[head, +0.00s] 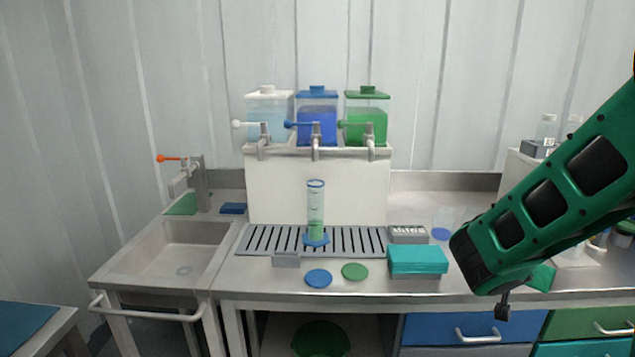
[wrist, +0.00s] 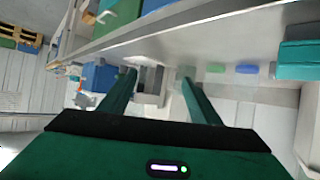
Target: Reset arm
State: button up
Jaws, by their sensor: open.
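My green arm reaches in from the right in the head view, bent over the right part of the counter. My gripper (wrist: 158,85) shows in the wrist view with its two green fingers apart and nothing between them. The fingertips do not show clearly in the head view. A graduated cylinder (head: 316,207) with green liquid stands upright on the slotted drain tray (head: 262,240), well left of my arm.
White, blue (head: 317,125) and green (head: 366,125) dispensers stand on a raised shelf. A teal box (head: 418,260), blue disc (head: 318,278) and green disc (head: 355,271) lie on the counter. A sink (head: 178,250) is at left. Drawers (head: 460,330) are below my arm.

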jog(key=s+d+f+g+y, duration=0.1)
jog(key=s+f+g+y, duration=0.15)
jog(key=s, duration=0.55)
jog(key=s+d+f+g+y, duration=0.15)
jog(key=s+g, duration=0.25)
jog(key=s, duration=0.4)
jog(key=s+a+r+n+g+y, duration=0.1)
jog(key=s+a+r+n+y, duration=0.2)
jog(key=s, duration=1)
jog(key=a+y, duration=0.2)
jog(key=a, duration=0.3)
jog(key=shift+a+g+y, duration=0.15)
jog(key=shift+g+y, duration=0.15)
jog(key=shift+g, duration=0.05)
jog(key=shift+r, duration=0.1)
jog(key=shift+w+f, duration=0.25)
jog(key=shift+w, duration=0.35)
